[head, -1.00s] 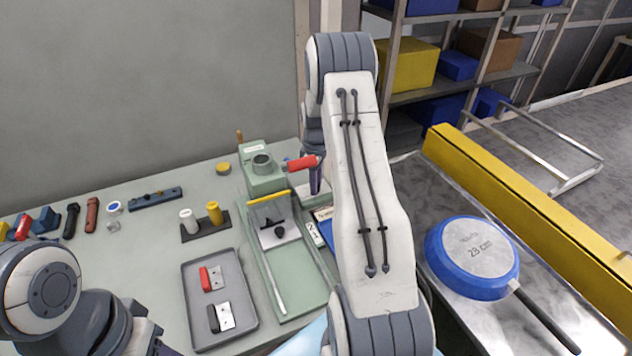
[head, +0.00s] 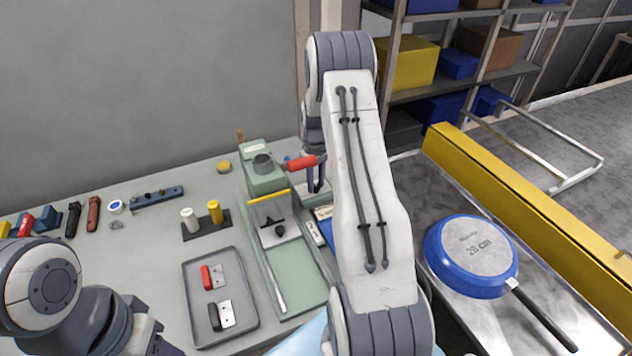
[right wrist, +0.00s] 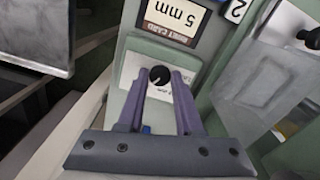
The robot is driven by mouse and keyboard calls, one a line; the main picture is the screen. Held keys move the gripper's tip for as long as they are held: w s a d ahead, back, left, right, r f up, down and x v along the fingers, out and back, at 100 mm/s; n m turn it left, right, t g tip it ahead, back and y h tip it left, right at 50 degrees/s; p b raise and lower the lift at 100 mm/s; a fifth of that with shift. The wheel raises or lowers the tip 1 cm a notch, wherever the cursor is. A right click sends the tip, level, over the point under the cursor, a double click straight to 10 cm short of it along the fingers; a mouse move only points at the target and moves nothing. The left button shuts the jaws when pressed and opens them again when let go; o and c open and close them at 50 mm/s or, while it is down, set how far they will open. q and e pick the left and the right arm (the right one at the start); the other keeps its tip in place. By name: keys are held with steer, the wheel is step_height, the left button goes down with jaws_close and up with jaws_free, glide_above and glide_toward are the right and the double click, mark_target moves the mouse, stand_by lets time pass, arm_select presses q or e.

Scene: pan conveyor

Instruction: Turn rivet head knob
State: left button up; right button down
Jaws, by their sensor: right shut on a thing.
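The rivet head knob (right wrist: 160,76) is a small round black dial with a white mark, on a pale label plate (right wrist: 132,70) of the green machine (head: 265,178). In the right wrist view my right gripper (right wrist: 160,84) has its two purple fingers at either side of the knob, closed on it. In the head view my right gripper (head: 316,180) is at the machine's right side, beside the red handle (head: 302,163), and the knob is hidden there. My left arm shows at lower left, but its fingers are out of view.
A grey tray (head: 190,300) with a red and a black handle piece lies left of the machine. A blue pan (head: 432,262) lies upside down on the metal conveyor at right. Small tools line the bench's left side.

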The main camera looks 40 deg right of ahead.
mark_target(316, 185)
steer(key=shift+w+r, duration=0.1)
steer(key=c, duration=0.6)
jaws_free()
step_height(316, 185, up, 10)
steer(key=shift+r+b, duration=0.2)
steer(key=shift+b, duration=0.45)
